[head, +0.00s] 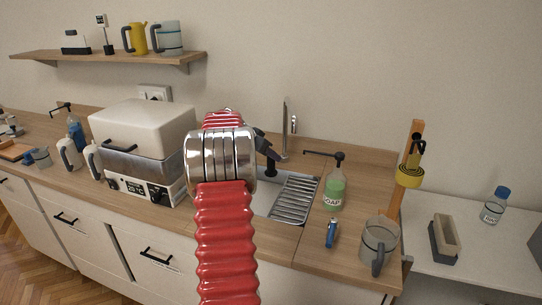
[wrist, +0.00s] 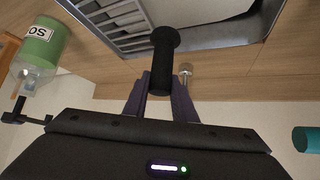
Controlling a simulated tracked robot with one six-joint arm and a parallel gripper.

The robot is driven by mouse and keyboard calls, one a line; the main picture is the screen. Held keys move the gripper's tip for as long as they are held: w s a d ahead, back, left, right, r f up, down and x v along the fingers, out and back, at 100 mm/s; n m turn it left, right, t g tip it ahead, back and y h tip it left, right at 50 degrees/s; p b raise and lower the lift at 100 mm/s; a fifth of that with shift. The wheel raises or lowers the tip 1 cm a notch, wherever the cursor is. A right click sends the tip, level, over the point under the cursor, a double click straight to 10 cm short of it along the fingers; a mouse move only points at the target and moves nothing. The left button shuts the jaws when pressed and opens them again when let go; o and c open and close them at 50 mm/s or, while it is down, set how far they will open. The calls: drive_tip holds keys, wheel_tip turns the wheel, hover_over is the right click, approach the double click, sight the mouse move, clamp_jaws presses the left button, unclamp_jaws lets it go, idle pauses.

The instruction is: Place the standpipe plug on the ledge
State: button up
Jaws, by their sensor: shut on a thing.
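The standpipe plug (wrist: 163,58) is a black upright-looking cylinder with a wider rounded end. My gripper (wrist: 160,95) is shut on it, with one dark finger on each side. In the head view the plug (head: 270,167) shows dark over the sink, and my gripper (head: 266,148) is partly hidden behind my red arm. The sink (wrist: 205,10) is beside the plug in the wrist view; whether the plug touches it I cannot tell. The wooden strip behind the sink (head: 329,148) looks like the ledge and is mostly bare near the tap.
A chrome tap (head: 286,130) stands behind the sink. A green soap bottle (head: 334,190) is right of the metal drain rack (head: 293,199). A blue-handled item (head: 332,233) and a grey mug (head: 379,243) are at the front right. A white cooker (head: 145,150) stands left.

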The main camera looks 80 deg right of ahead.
drive_tip(key=shift+a+r, duration=0.2)
drive_tip(key=shift+a, duration=0.15)
drive_tip(key=shift+c, duration=0.2)
drive_tip(key=a+r, duration=0.2)
drive_tip(key=a, duration=0.8)
drive_tip(key=s+a+r, duration=0.1)
drive_tip(key=a+r, duration=0.2)
drive_tip(key=a, duration=0.8)
drive_tip(key=shift+s+r, duration=0.15)
drive_tip(key=shift+s, duration=0.15)
drive_tip(key=shift+s, duration=0.1)
